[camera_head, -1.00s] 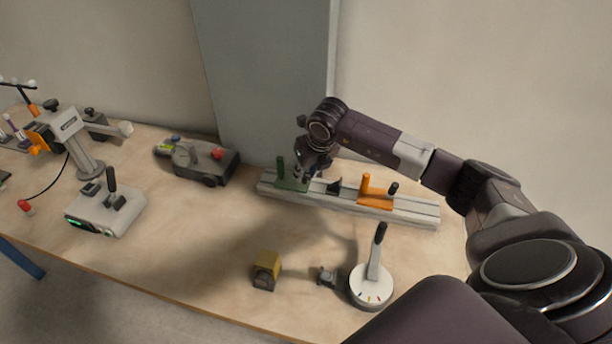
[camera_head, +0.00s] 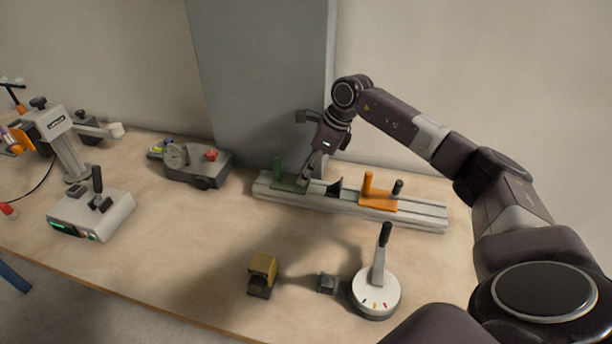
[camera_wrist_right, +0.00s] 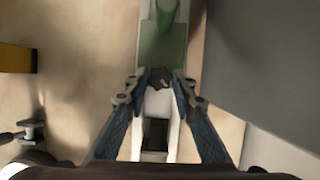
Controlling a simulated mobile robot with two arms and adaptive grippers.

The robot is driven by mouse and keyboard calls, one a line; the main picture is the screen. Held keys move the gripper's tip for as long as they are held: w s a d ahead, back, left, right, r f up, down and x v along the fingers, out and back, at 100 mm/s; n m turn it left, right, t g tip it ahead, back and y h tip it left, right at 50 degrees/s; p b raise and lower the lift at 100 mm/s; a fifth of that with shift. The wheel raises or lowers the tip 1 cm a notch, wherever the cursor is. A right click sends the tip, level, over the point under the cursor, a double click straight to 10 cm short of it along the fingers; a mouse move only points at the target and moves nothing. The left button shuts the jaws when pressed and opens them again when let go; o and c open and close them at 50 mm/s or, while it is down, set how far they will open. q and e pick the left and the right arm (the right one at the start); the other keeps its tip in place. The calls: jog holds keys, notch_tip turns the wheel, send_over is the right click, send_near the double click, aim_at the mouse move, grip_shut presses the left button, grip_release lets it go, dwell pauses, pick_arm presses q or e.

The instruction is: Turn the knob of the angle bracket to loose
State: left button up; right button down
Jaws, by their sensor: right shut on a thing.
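A green angle bracket (camera_head: 278,172), with an upright post, sits at the left part of the grey rail (camera_head: 425,214). It also shows at the top of the right wrist view (camera_wrist_right: 165,42). A small dark knob (camera_wrist_right: 160,77) lies at the near edge of the green plate. My right gripper (camera_head: 304,181) points down there, its blue-grey fingers shut on the knob from both sides in the right wrist view. In the head view the fingers hide the knob, so its setting cannot be read. My left gripper is not in view.
On the rail to the right are a black wedge (camera_head: 335,188) and an orange bracket (camera_head: 378,200) with a black knob (camera_head: 397,187). A white lever dial (camera_head: 376,292), yellow block (camera_head: 262,270) and grey boxes stand around. A grey panel (camera_head: 262,80) rises behind the rail.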

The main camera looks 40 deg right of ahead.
jog(key=shift+w+d+n+y, duration=0.1)
jog(key=shift+n+y, duration=0.2)
jog(key=shift+n, duration=0.5)
jog(key=c, duration=1.6)
grip_release()
jog(key=shift+b, duration=0.3)
jog(key=v, duration=1.2)
jog(key=shift+w+r, duration=0.1)
jog(key=shift+w, duration=0.05)
